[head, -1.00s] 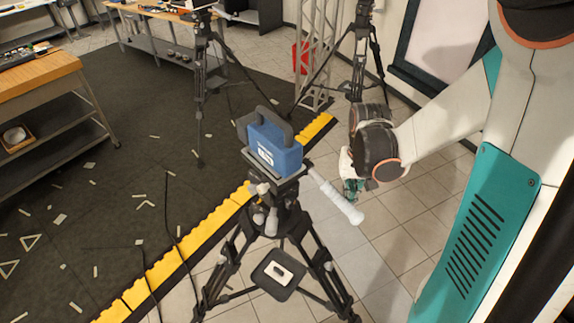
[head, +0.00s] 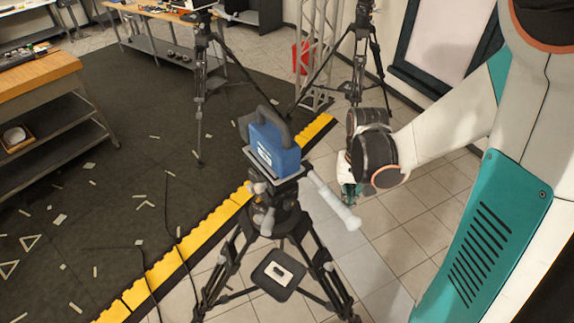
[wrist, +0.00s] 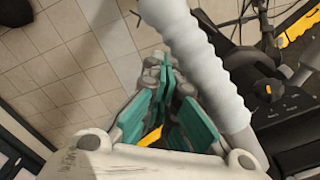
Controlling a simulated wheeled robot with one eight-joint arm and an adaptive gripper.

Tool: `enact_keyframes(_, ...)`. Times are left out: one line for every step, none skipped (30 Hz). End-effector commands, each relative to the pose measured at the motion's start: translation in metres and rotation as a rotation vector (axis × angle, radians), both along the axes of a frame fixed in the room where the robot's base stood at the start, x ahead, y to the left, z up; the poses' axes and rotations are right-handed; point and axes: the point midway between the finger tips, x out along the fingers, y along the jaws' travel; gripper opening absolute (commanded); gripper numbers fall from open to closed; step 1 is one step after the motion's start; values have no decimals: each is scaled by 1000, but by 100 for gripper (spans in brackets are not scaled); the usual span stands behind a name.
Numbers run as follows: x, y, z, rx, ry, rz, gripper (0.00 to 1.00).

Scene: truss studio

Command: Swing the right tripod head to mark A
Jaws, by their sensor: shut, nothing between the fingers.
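The nearest tripod (head: 283,222) stands in the middle of the head view. Its head carries a blue box with a dark handle (head: 273,148). A white ribbed pan handle (head: 335,203) sticks out from the head toward the lower right. My gripper (head: 348,193) is just right of this handle, partly hidden by my wrist. In the wrist view my gripper's teal fingers (wrist: 163,98) are shut and empty, close beside the white handle (wrist: 205,72). I cannot tell whether they touch it. I cannot make out a mark A.
Two more tripods stand behind, one at back left (head: 201,85) and one at back right (head: 360,60) by a metal truss (head: 318,50). A yellow edge strip (head: 185,245) borders the dark mat (head: 95,185). Tiled floor lies right of the near tripod.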

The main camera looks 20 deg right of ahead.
Motion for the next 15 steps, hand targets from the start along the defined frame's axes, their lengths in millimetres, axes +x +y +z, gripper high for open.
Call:
enact_keyframes(-1, 2, 0, 1, 0, 1, 0)
enact_keyframes(-2, 2, 0, 1, 0, 1, 0)
enact_keyframes(-3, 3, 0, 1, 0, 0, 0)
enact_keyframes(-4, 4, 0, 1, 0, 0, 0)
enact_keyframes(-4, 5, 0, 1, 0, 0, 0)
enact_keyframes(-5, 6, 0, 1, 0, 0, 0)
enact_keyframes(-6, 6, 0, 1, 0, 0, 0)
enact_keyframes(-6, 7, 0, 1, 0, 0, 0)
enact_keyframes(-7, 8, 0, 1, 0, 0, 0)
enact_keyframes(-8, 9, 0, 1, 0, -1, 0)
enact_keyframes(-8, 9, 0, 1, 0, 0, 0)
enact_keyframes(-9, 10, 0, 1, 0, 0, 0)
enact_keyframes(-10, 11, 0, 1, 0, 0, 0)
enact_keyframes(-10, 11, 0, 1, 0, 0, 0)
enact_keyframes(-11, 12, 0, 1, 0, 0, 0)
